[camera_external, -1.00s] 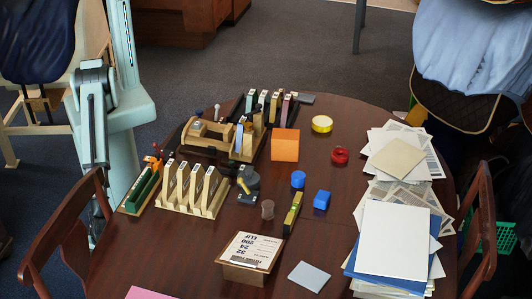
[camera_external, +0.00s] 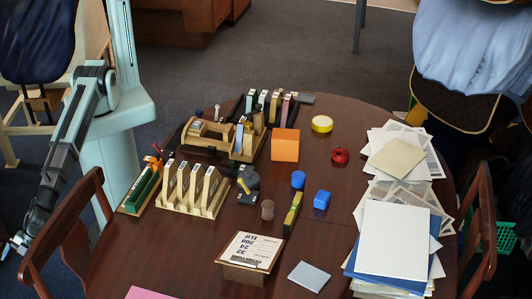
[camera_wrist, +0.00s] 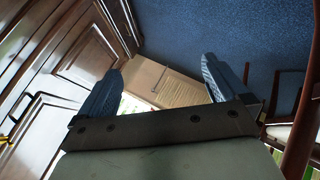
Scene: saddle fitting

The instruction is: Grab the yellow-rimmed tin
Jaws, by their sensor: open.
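My gripper (camera_external: 14,246) is at the far left edge of the external view, off the table and far from the tin. In the wrist view my gripper (camera_wrist: 160,72) is open, with its two blue fingers wide apart and nothing between them. The wrist view shows blue carpet, a cardboard box and wooden panels; the tin is not in it.
A red ring-shaped object (camera_external: 340,155) lies nearer than the tin. Wooden racks (camera_external: 195,190) and blocks crowd the table's left side. Papers (camera_external: 395,235) cover its right side. A wooden chair (camera_external: 68,235) stands between my gripper and the table. Bare tabletop surrounds the tin.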

